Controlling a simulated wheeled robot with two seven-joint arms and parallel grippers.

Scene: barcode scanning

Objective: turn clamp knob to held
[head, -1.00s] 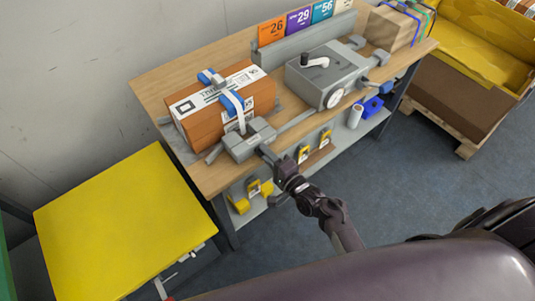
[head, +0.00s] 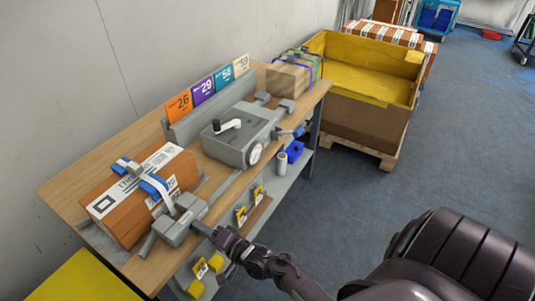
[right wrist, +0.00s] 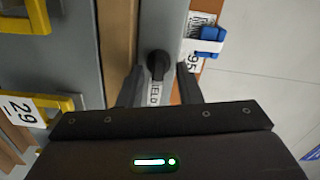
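The clamp (head: 180,221) is a grey block at the near edge of the wooden bench, beside a brown box (head: 127,207) with a white label. Its black knob (right wrist: 158,63) shows in the right wrist view, beside a white label partly reading "ELD". My right gripper (head: 218,233) is at the bench's front edge, at the clamp's front side. In the right wrist view its two fingers (right wrist: 160,88) stand apart, one on each side of the knob, with visible gaps. The gripper mostly hides the knob in the head view. My left gripper is out of view.
A grey machine (head: 240,138) with a crank and dial stands further along the bench. Numbered cards (head: 207,90) line the back. A strapped box (head: 291,76) is at the far end. A lower shelf (head: 268,193) holds small items. The floor at right is open.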

